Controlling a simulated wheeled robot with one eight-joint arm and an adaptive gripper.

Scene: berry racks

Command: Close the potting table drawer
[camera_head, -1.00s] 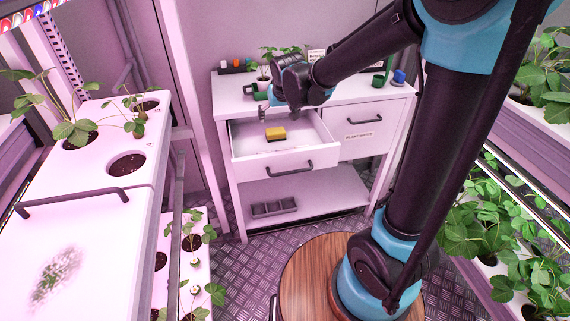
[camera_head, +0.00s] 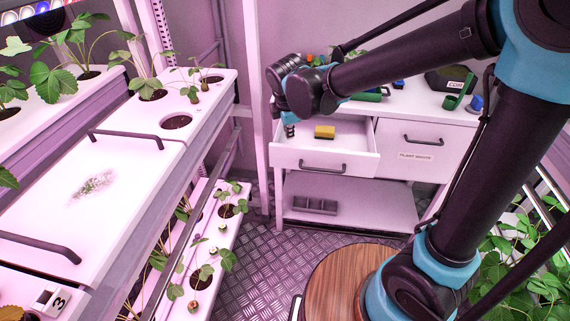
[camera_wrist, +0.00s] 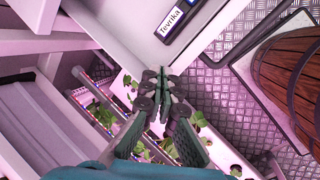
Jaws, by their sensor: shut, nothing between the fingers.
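The white potting table (camera_head: 425,112) stands at the back. Its left drawer (camera_head: 350,166) is pulled open, with a dark bar handle (camera_head: 322,167) on the front and a yellow-and-dark block (camera_head: 324,132) lying inside. The right drawer (camera_head: 416,140), labelled plant waste, is shut. My gripper (camera_head: 290,130) is at the open drawer's left side, partly hidden by my wrist; I cannot tell whether it touches the drawer. In the wrist view my gripper (camera_wrist: 164,72) has its fingers together and empty, pointing past a white panel.
A planting rack (camera_head: 130,185) with strawberry plants and dark handles fills the left side. Several green and blue items and a dark bin stand on the tabletop. A grey divided tray (camera_head: 316,205) sits on the lower shelf.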

